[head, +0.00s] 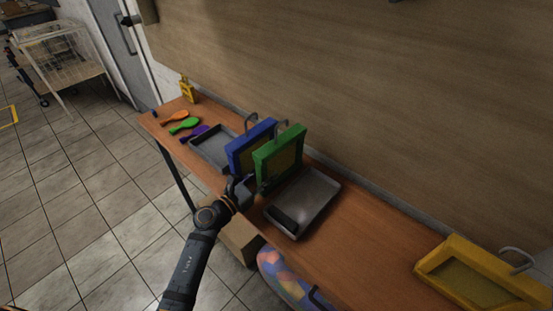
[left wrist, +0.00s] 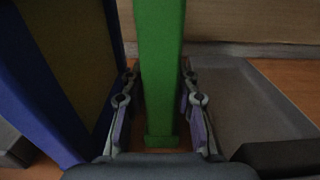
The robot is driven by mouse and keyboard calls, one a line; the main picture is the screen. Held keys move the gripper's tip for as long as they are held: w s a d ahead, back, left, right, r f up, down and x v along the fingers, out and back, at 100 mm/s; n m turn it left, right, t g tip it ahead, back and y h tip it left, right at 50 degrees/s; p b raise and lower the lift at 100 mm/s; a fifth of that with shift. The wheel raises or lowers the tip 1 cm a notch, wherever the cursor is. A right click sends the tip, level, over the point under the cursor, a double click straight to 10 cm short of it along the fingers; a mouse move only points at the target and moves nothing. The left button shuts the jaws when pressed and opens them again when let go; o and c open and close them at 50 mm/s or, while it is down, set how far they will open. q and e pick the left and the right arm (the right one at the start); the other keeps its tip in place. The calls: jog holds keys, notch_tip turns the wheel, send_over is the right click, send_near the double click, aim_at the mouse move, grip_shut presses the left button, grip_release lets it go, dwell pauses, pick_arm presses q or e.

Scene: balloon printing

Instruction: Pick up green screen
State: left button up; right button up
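The green screen (head: 279,153) is a green-framed panel standing upright on the long wooden table, just right of the blue screen (head: 250,146). In the left wrist view the green frame's edge (left wrist: 161,70) rises between the two fingers of my left gripper (left wrist: 154,110). Small gaps show between the fingers and the frame, so the gripper is open around it. In the head view my left gripper (head: 244,187) is at the near edge of the green screen. The blue screen also shows at the left in the wrist view (left wrist: 45,100). My right gripper is not in view.
A grey tray (head: 322,190) lies right of the green screen, with a dark block (head: 289,217) at its near end. Another tray (head: 207,147) lies left of the blue screen. A yellow screen (head: 448,287) is at the far right.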

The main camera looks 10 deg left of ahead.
aim_at(259, 172)
pick_arm(q)
jog(key=shift+s+r, duration=0.3)
jog(key=shift+s, duration=0.2)
jog(key=shift+s+r, duration=0.25)
jog(key=shift+s, duration=0.25)
jog(key=c, duration=0.3)
jog(key=shift+w+f, duration=0.1)
jog(key=shift+w, duration=0.1)
grip_shut()
jog(key=shift+w+f, duration=0.1)
jog(key=shift+w, duration=0.1)
jog(key=shift+s+r, duration=0.15)
jog(key=shift+r, duration=0.45)
notch_tip(259, 172, up, 3)
jog(key=shift+a+f+p, duration=0.1)
jog(key=shift+f+p, duration=0.05)
jog(key=shift+p, duration=0.5)
jog(key=s+a+r, duration=0.1)
jog(key=s+r, duration=0.8)
jog(key=s, duration=0.5)
jog(key=shift+a+r+p, duration=0.15)
jog(key=shift+a+p, duration=0.2)
jog(key=shift+a, duration=0.05)
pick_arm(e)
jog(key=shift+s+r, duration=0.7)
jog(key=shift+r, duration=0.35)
